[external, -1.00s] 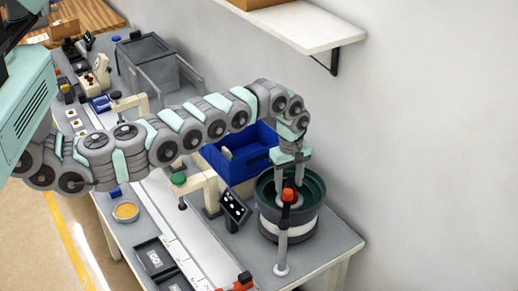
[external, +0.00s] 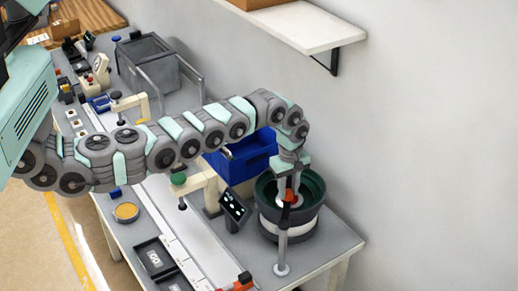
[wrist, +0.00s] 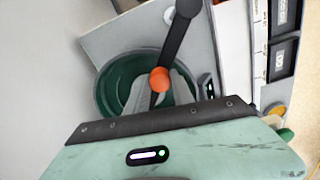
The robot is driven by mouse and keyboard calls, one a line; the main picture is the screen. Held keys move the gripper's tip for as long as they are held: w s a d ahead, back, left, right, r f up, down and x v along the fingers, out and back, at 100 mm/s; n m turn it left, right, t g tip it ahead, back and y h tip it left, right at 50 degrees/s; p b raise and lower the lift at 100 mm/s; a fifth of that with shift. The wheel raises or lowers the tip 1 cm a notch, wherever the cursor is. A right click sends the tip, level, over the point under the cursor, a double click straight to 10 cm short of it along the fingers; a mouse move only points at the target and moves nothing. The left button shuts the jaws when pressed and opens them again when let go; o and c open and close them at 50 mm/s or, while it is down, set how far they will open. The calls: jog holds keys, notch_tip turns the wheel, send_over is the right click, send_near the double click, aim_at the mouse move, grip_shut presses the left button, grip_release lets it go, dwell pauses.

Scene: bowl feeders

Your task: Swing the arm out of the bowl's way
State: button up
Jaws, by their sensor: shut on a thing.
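The swing arm is a black bar (wrist: 176,40) on a grey post (external: 282,248), with an orange knob (external: 290,198) at its end. In the wrist view the bar reaches from the post out over the green bowl (wrist: 108,92), and the knob (wrist: 160,80) is above the bowl's interior. The bowl also shows in the external view (external: 262,190), on its round dark feeder (external: 268,222). My gripper (external: 291,190) points down over the bowl, its fingers shut on the orange knob. The fingers hide part of the bowl's inside.
A small control panel (external: 234,206) stands left of the feeder. A blue bin (external: 240,160) is behind it, near the wall. A green-knobbed station (external: 180,179) stands by the conveyor (external: 175,225). A wall shelf (external: 305,37) is above. The table's right corner is clear.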

grip_shut()
dwell(0.8)
